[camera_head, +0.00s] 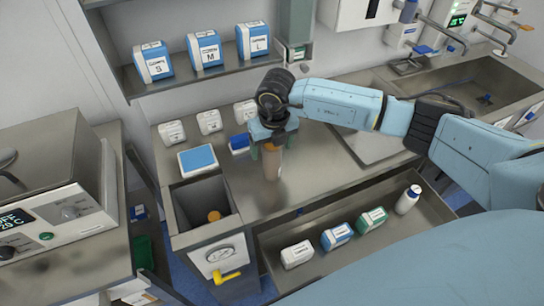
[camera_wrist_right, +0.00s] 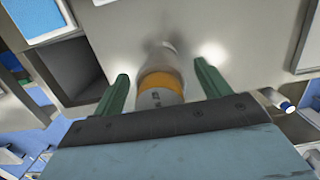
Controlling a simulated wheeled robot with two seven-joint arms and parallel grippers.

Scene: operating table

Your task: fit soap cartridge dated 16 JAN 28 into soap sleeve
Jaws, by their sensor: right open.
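In the right wrist view the open green fingers (camera_wrist_right: 162,88) lie on either side of the cylinder (camera_wrist_right: 160,84), with visible gaps. There it has a pale end, an orange band and a label with dark print too small to read. I cannot tell whether it is the soap cartridge dated 16 JAN 28. I cannot single out the soap sleeve with certainty. My left gripper is out of view.
Several white containers (camera_head: 209,122) stand along the counter's back, near a blue-topped box (camera_head: 198,159). The open drawer (camera_head: 380,240) holds boxes and a white bottle (camera_head: 408,199). A sink (camera_head: 480,90) is at the right.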

